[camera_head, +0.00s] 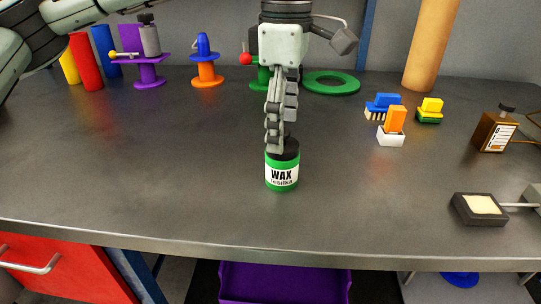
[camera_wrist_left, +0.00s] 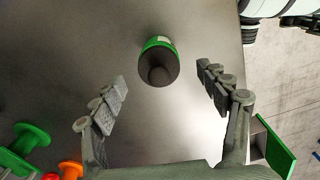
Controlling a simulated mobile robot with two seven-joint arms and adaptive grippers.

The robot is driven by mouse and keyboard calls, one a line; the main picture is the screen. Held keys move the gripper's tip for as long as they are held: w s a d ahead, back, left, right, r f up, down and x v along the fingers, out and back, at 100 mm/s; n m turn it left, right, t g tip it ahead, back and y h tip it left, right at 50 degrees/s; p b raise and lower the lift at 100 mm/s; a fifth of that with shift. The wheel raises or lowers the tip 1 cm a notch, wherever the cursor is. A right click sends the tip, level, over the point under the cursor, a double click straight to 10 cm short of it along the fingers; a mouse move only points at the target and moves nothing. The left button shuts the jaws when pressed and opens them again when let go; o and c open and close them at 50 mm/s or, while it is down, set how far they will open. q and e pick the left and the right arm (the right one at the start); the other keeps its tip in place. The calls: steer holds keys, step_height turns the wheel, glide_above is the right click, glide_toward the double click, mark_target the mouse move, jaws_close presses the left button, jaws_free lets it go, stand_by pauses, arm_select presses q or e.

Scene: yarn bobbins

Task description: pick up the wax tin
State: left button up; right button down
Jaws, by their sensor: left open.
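The wax tin (camera_head: 282,173) stands upright on the dark grey table near its front edge, in the middle of the head view. It is green with a white "WAX" label and a dark lid. My left gripper (camera_head: 273,148) points down over it, its fingers seen edge-on and overlapping the lid. In the left wrist view the tin (camera_wrist_left: 159,62) shows from above, and my left gripper (camera_wrist_left: 163,85) is open and empty, one finger to each side. The tin lies a little beyond the fingertips there, with gaps on both sides. My right gripper is in neither view.
Purple (camera_head: 148,73), orange (camera_head: 207,75) and green (camera_head: 331,82) bobbin stands and colored cylinders line the back. Brushes (camera_head: 383,106), a brown bottle (camera_head: 495,131) and a black pad tray (camera_head: 481,209) are at right. The table (camera_head: 130,170) around the tin is clear.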

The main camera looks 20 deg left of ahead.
mark_target(282, 160)
arm_select(q)
steer(key=shift+f, duration=0.45)
step_height(282, 160, down, 7)
steer(key=shift+r+p, duration=0.2)
steer(key=shift+p, duration=0.25)
steer(key=shift+c, duration=0.7)
steer(key=shift+w, duration=0.1)
steer(key=c, duration=1.2)
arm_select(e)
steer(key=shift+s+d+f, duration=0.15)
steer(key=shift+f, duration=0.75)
